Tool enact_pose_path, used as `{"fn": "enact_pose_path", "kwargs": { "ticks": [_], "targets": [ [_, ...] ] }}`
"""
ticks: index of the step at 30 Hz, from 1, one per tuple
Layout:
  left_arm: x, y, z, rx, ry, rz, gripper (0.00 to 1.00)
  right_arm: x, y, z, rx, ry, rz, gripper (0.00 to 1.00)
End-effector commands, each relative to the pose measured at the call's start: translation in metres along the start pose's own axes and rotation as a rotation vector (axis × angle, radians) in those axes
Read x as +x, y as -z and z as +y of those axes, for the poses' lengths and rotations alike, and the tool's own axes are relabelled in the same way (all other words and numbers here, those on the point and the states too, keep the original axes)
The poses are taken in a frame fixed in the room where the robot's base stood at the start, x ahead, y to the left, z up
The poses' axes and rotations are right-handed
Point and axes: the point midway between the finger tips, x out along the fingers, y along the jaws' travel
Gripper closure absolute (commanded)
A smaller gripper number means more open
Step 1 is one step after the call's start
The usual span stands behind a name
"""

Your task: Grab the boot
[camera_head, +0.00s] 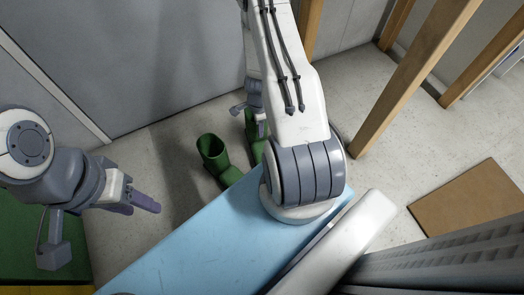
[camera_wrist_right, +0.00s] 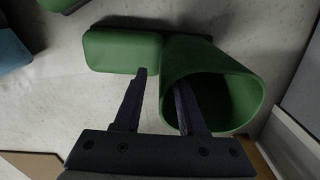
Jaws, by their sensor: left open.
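Two green boots stand on the floor past the blue surface in the head view. One boot (camera_head: 213,155) is in clear view with its opening up; the other (camera_head: 253,128) is partly hidden behind my right arm. In the right wrist view a boot (camera_wrist_right: 245,85) is close, its dark opening facing the camera and its toe to the left. My right gripper (camera_wrist_right: 161,78) straddles its near rim, one finger outside and one over the opening, with gaps showing beside the wall. My left gripper (camera_head: 146,203) is open and empty at the left, away from the boots.
A light blue flat surface (camera_head: 185,250) lies below my right arm. Wooden posts (camera_head: 415,75) stand at the right, and a brown board (camera_head: 470,198) lies on the floor. A grey wall panel (camera_head: 110,65) is behind. Floor left of the boots is clear.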

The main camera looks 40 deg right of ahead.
Motion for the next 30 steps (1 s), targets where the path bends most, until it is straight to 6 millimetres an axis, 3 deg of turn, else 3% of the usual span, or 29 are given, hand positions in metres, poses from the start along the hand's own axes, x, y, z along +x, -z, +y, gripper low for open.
{"fn": "enact_pose_path", "kwargs": {
  "ticks": [10,20,23,24,30],
  "targets": [
    [0.041,-0.002,-0.003,0.0,0.0,0.0,0.5,0.046,0.004,-0.001,-0.001,-0.001,0.0,0.6],
    [0.044,-0.002,-0.003,0.0,0.0,0.0,0.5,0.049,0.004,-0.001,-0.001,0.0,0.0,0.6],
    [0.044,-0.002,-0.003,0.0,0.0,0.0,0.5,0.049,0.004,-0.001,-0.001,0.0,0.0,0.94],
    [0.044,-0.002,-0.003,0.0,0.0,0.0,0.5,0.049,0.004,-0.001,-0.001,0.0,0.0,1.0],
    [0.044,-0.002,-0.003,0.0,0.0,0.0,0.5,0.049,0.004,-0.001,-0.001,0.0,0.0,1.0]
  ]
}}
